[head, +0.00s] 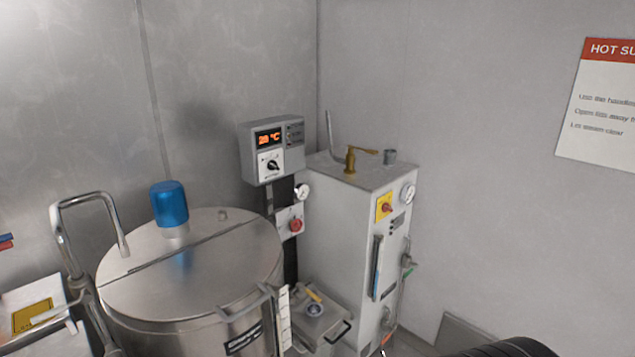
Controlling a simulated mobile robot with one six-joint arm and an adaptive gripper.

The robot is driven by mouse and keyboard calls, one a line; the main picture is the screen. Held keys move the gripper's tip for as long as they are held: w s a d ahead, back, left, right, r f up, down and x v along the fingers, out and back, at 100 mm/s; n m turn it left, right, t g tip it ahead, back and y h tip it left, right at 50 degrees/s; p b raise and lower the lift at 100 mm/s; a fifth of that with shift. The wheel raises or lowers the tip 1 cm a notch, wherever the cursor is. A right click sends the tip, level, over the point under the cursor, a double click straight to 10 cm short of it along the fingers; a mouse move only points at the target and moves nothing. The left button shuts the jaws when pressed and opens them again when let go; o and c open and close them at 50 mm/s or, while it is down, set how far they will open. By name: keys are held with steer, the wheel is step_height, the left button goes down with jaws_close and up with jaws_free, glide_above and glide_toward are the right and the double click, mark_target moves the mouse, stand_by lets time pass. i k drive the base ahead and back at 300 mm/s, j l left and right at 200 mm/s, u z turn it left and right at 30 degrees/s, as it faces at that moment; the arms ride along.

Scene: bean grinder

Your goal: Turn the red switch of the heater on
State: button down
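A tall white cabinet (345,240), which looks like the heater, stands in the corner. On its right-hand face is a red rotary switch (386,208) on a yellow plate. The switch is too small to tell its position. A second red knob (296,225) sits on a small grey box left of the cabinet, under a control box (272,150) with a lit orange display, seemingly 28 °C, and a black dial. My gripper is not in view. A black rounded part at the bottom right edge may be my arm.
A steel kettle (190,275) with a flat lid and blue motor cap (169,204) fills the lower left. A bent steel pipe (62,235) rises beside it. Floor right of the cabinet looks mostly free.

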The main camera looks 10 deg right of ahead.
mark_target(386, 208)
steer(key=i+l, duration=0.25)
steer(key=i, duration=0.25)
steer(key=i+l+z, duration=0.1)
steer(key=i+l, duration=0.15)
steer(key=i, duration=0.25)
steer(key=i+l, duration=0.2)
steer(key=i, duration=0.3)
